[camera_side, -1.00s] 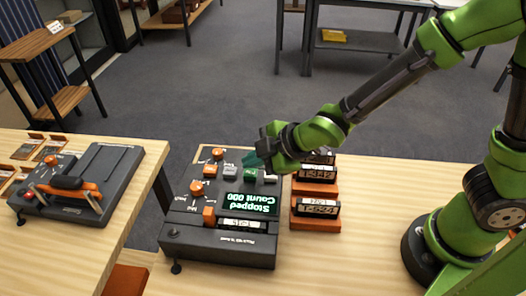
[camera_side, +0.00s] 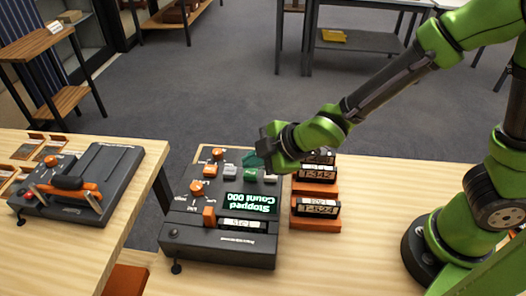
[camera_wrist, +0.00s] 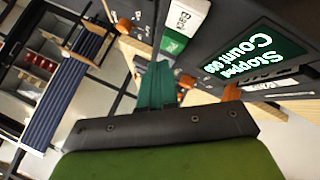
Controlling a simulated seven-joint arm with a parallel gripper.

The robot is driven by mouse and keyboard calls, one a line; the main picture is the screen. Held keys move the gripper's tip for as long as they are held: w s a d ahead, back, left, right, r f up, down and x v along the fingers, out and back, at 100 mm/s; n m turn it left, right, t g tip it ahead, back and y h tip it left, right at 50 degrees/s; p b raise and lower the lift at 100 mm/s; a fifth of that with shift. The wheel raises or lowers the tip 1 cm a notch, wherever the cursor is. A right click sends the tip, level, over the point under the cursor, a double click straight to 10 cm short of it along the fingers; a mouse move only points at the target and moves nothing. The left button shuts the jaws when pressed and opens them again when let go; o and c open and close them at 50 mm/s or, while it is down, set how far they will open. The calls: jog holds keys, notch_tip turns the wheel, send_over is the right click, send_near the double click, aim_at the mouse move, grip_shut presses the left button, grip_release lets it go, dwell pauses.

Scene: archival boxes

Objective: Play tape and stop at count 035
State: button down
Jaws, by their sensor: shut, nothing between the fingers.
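The tape player (camera_side: 218,248) is a dark console on the light wooden table in the side view. Its display (camera_side: 251,205) is lit green, upside down in that view, and reads "Stopped" and "Count 000". A green key (camera_side: 250,175) sits behind the display, between a grey key (camera_side: 230,172) and a white key (camera_side: 270,178). My gripper (camera_side: 252,160) is shut and empty, its teal fingertips close to the green key; contact cannot be told. In the wrist view my fingers (camera_wrist: 157,84) point toward the green key (camera_wrist: 173,43), beside the white key (camera_wrist: 188,15).
Labelled cassettes in orange holders (camera_side: 316,222) stand right of the player. Orange knobs (camera_side: 197,187) are on the player's left part. Another dark device with an orange handle (camera_side: 92,190) sits on the left table. A gap separates the two tables.

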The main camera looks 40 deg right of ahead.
aim_at(255, 174)
jog(key=shift+f, duration=0.1)
jog(key=shift+f, duration=0.35)
jog(key=shift+f, duration=0.45)
dwell(0.7)
jog(key=shift+r, duration=0.9)
jog(key=shift+r, duration=0.1)
jog(key=shift+r, duration=2.45)
jog(key=shift+d+f, duration=0.1)
